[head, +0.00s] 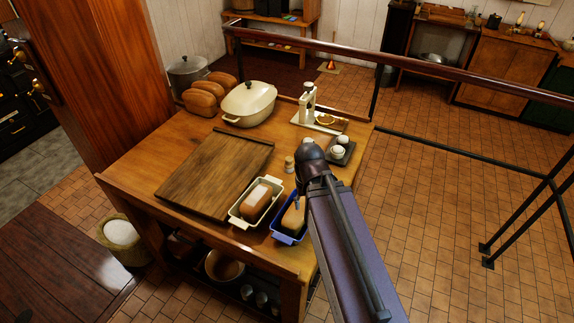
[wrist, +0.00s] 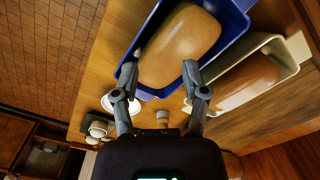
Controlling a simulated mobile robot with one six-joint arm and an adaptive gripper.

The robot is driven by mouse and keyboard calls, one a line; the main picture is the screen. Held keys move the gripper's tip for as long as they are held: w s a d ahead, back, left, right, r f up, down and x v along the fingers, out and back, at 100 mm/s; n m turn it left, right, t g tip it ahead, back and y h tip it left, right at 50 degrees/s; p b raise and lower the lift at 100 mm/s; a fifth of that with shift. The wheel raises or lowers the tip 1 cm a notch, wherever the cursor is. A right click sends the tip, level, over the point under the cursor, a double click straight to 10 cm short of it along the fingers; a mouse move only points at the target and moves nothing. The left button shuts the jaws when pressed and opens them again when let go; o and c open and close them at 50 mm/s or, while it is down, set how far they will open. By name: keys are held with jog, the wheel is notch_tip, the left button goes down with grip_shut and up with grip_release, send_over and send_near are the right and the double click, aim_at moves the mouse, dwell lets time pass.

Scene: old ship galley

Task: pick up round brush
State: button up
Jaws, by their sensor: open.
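I cannot make out a thing that is surely the round brush in either view. A small round brown-and-pale item (head: 289,164) stands on the wooden table (head: 150,165), left of my arm; it may be a jar or a brush. A similar small item (wrist: 163,116) shows in the wrist view between the bases of my fingers. My gripper (wrist: 160,72) is open and empty. Its fingertips are apart, over the near end of a loaf (wrist: 180,48) in a blue tin (wrist: 232,22). My arm hides the gripper in the head view.
A cream tin with a loaf (head: 239,222) stands beside the blue tin (head: 282,237). A cutting board (head: 205,175), a lidded cream dish (head: 249,103), loaves (head: 204,97) and a white stand (head: 308,104) fill the table. A dark tray with white cups (head: 340,152) sits near my arm. A rail (head: 420,68) runs behind.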

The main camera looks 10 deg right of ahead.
jog(key=o, duration=0.3)
jog(key=shift+d, duration=0.1)
jog(key=shift+o, duration=0.6)
jog(key=shift+w, duration=0.2)
jog(key=w+r+t+p, duration=0.1)
jog(key=w+r+p, duration=0.1)
jog(key=w, duration=1.1)
jog(key=w+d+r+n+p, duration=0.1)
jog(key=w+r+p, duration=0.1)
jog(key=w, duration=1.1)
jog(key=shift+w+r+n+t, duration=0.2)
jog(key=shift+r+n+t, duration=0.1)
jog(key=shift+t, duration=0.1)
jog(key=shift+d+f, duration=0.1)
jog(key=shift+f, duration=0.05)
jog(key=b, duration=0.8)
send_over(289, 159)
jog(key=f, duration=0.8)
jog(key=shift+s+d, duration=0.25)
jog(key=shift+s, duration=0.1)
jog(key=shift+f, duration=0.15)
jog(key=shift+f, duration=0.1)
